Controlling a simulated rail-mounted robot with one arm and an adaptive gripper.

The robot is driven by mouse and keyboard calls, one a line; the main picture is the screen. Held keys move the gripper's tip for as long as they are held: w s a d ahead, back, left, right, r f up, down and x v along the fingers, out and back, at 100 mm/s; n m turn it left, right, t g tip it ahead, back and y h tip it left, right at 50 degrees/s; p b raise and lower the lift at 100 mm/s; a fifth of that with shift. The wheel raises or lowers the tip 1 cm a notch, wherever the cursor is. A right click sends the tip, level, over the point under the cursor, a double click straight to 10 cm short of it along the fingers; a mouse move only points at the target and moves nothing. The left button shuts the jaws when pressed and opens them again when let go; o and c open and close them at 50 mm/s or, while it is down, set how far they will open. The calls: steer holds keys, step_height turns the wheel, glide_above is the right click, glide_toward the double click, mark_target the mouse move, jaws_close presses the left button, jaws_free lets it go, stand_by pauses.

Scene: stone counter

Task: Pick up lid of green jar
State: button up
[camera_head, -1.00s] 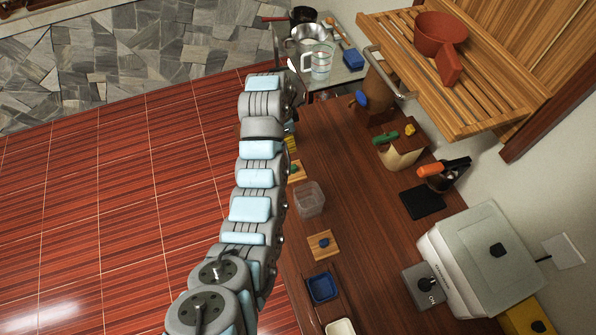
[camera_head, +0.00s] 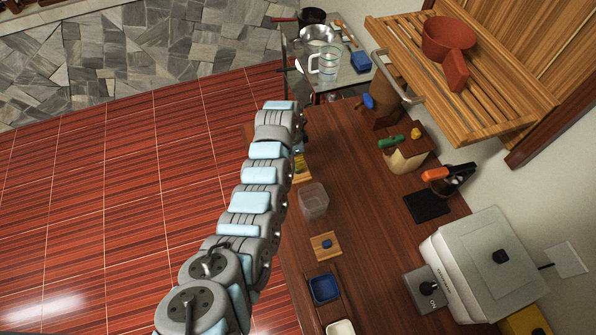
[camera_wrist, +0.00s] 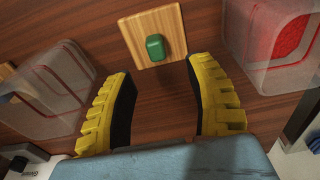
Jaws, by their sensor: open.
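The square wooden lid with a green knob (camera_wrist: 154,47) shows at the top middle of the wrist view, apparently lying flat on the brown counter. My gripper (camera_wrist: 160,72) is open, its two yellow fingers with dark pads apart and empty. The lid lies just beyond the fingertips, outside the jaws. A clear container (camera_wrist: 270,35) with something red in or behind it stands to the right of the lid. Another clear container (camera_wrist: 45,88) stands to the left. I cannot tell which one is the green jar. In the head view my arm largely hides this area.
In the head view, a wooden lid with a blue knob (camera_head: 326,246), a clear container (camera_head: 313,201) and a blue tray (camera_head: 324,288) sit along the counter's left edge. A white appliance (camera_head: 485,260) stands at right. The middle of the counter (camera_head: 365,215) is clear.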

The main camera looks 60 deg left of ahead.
mark_target(300, 176)
steer(key=shift+d+f, duration=0.2)
steer(key=shift+f, duration=1.2)
steer(key=shift+w+f+b, duration=0.2)
steer(key=shift+f+b, duration=0.5)
steer(key=shift+f, duration=1.2)
jaws_close()
